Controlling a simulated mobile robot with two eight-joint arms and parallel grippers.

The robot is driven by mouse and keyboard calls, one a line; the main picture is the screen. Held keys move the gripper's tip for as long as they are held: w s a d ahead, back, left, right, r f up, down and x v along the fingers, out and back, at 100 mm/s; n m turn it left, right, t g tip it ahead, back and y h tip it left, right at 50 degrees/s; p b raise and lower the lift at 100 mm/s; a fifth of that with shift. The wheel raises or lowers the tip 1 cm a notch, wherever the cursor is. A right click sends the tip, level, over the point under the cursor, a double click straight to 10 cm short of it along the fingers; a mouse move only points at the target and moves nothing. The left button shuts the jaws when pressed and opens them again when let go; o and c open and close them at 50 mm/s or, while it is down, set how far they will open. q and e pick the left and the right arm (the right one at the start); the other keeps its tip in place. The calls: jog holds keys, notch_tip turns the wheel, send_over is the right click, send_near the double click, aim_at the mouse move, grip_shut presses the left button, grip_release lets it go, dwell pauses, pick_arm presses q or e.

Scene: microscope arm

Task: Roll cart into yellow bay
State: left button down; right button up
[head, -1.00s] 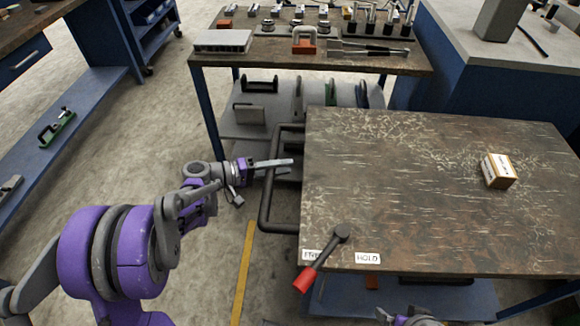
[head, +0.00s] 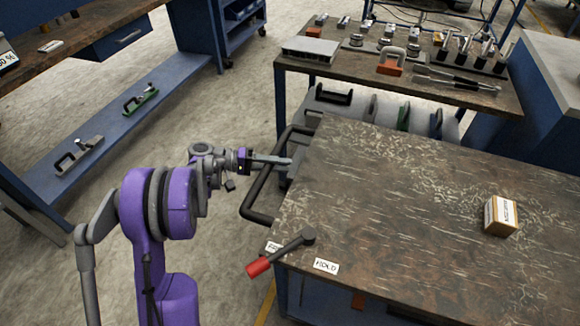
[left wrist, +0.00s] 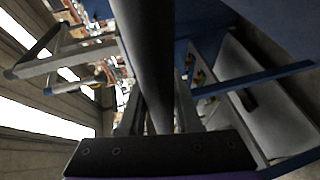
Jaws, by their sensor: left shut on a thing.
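The cart (head: 390,200) has a worn brown top and fills the right of the head view. Its black bar handle (head: 262,188) sticks out at the left side. My left gripper (head: 272,160) is shut on the handle; a dark bar runs between its fingers in the left wrist view (left wrist: 150,70). A red-tipped lever (head: 282,252) on the cart's near left corner points toward the left label, away from the HOLD label (head: 326,266). A yellow floor line (head: 266,302) shows beside the cart's near left corner. My right gripper is out of view.
A small box (head: 501,216) sits on the cart top. A workbench (head: 300,65) with tools and clamps stands close behind the cart. A blue shelf unit (head: 110,118) stands at the left. Grey floor (head: 215,105) between is clear.

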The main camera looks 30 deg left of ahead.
pick_arm(q)
jog(key=shift+a, duration=0.1)
dwell(0.3)
jog(key=c, duration=0.6)
grip_release()
jog(key=p+v, duration=0.1)
jog(key=v, duration=0.9)
jog(key=shift+s+a, duration=0.25)
jog(key=shift+a, duration=0.1)
jog(key=shift+r, duration=0.15)
